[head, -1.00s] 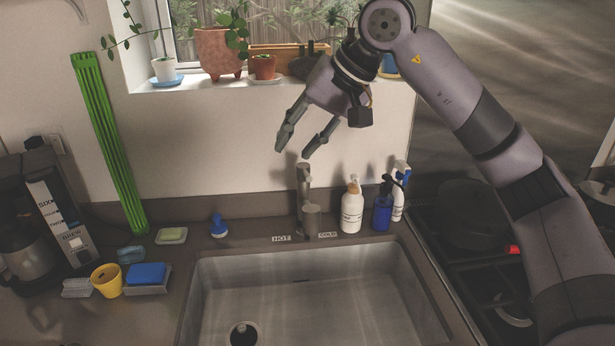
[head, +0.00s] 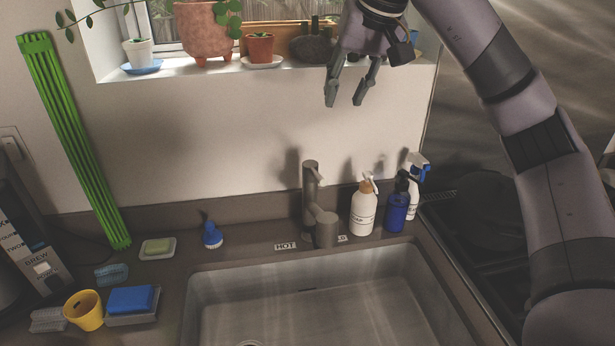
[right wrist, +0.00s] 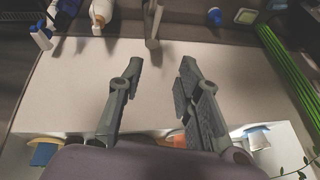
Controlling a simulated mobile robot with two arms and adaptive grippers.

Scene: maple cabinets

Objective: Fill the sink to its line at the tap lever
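The metal tap (head: 312,195) stands upright behind the sink, its rounded front part (head: 325,229) reaching toward the basin between the HOT label (head: 285,246) and a partly covered label. I cannot make out a separate lever. The sink (head: 320,300) is a grey metal basin; no water shows in it. My right gripper (head: 346,100) is open and empty, above the tap, in front of the wall below the window sill. In the right wrist view its fingers (right wrist: 152,80) are apart, and the tap (right wrist: 153,28) shows beyond them. My left gripper is not in view.
A white soap bottle (head: 363,208), a blue bottle (head: 397,208) and a spray bottle (head: 415,185) stand right of the tap. A blue brush (head: 211,236) and soap dish (head: 157,247) are left. Potted plants line the sill (head: 180,88). The stove (head: 470,240) is at right.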

